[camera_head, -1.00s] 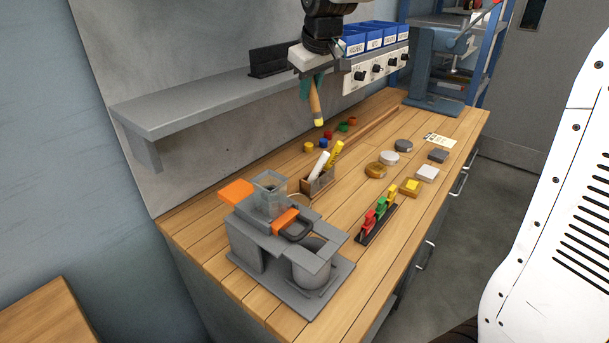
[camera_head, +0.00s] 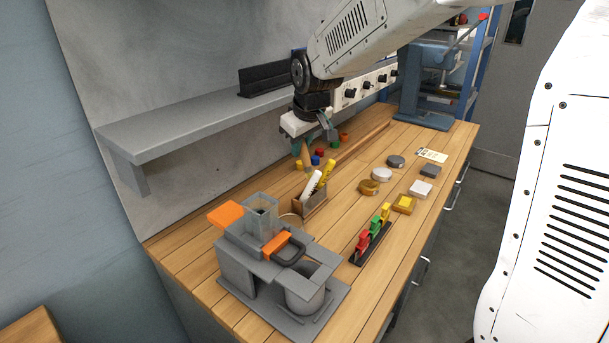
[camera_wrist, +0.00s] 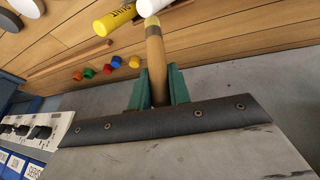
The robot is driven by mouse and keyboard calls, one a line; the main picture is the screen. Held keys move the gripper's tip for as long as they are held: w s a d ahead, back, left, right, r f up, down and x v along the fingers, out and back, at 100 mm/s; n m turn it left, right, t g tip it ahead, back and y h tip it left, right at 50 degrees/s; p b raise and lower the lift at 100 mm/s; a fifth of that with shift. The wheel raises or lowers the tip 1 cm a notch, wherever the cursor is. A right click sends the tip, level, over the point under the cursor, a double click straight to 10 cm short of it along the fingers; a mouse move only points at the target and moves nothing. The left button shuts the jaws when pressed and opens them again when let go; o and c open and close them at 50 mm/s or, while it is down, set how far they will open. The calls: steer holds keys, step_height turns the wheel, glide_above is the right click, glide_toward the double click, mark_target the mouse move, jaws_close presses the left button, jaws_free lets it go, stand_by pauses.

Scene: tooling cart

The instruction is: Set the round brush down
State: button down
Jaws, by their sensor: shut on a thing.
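The round brush shows as a tan wooden stick (camera_head: 305,157) hanging below my gripper (camera_head: 312,142), above the back of the workbench. In the wrist view, the brush (camera_wrist: 156,62) is gripped between the green fingers of my gripper (camera_wrist: 158,88), with its pale yellow tip pointing away from them. The tip overlaps the white marker in that view; I cannot tell whether they touch. In the head view, the brush's lower end is close behind the small holder and near the coloured caps.
A small wooden holder (camera_head: 312,206) contains a white marker (camera_head: 312,184) and a yellow marker (camera_head: 326,172). Several coloured caps (camera_head: 316,160) lie behind it. A grey fixture (camera_head: 282,262) stands in front. A grey shelf (camera_head: 190,122) runs along the wall. Several pucks (camera_head: 383,174) sit to the right.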

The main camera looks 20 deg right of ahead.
mark_target(308, 157)
step_height(308, 157, down, 8)
steer(key=c, duration=1.3)
jaws_free()
steer(key=shift+f, duration=0.2)
steer(key=v, duration=0.7)
steer(key=shift+s+d+r, duration=0.1)
steer(key=shift+s+d, duration=0.1)
steer(key=shift+s, duration=0.2)
steer(key=shift+s+d+r, duration=0.1)
steer(key=shift+s+r, duration=0.3)
steer(key=shift+s, duration=0.05)
steer(key=s+d+r+m+g, duration=0.1)
steer(key=s+d+m, duration=0.1)
steer(key=s, duration=1.3)
steer(key=s+d+r+m+g, duration=0.1)
steer(key=s+d+m+g, duration=0.1)
steer(key=s, duration=1.4)
steer(key=shift+s+r+m+g, duration=0.25)
steer(key=shift+r+m+g, duration=0.05)
steer(key=shift+r+m, duration=0.1)
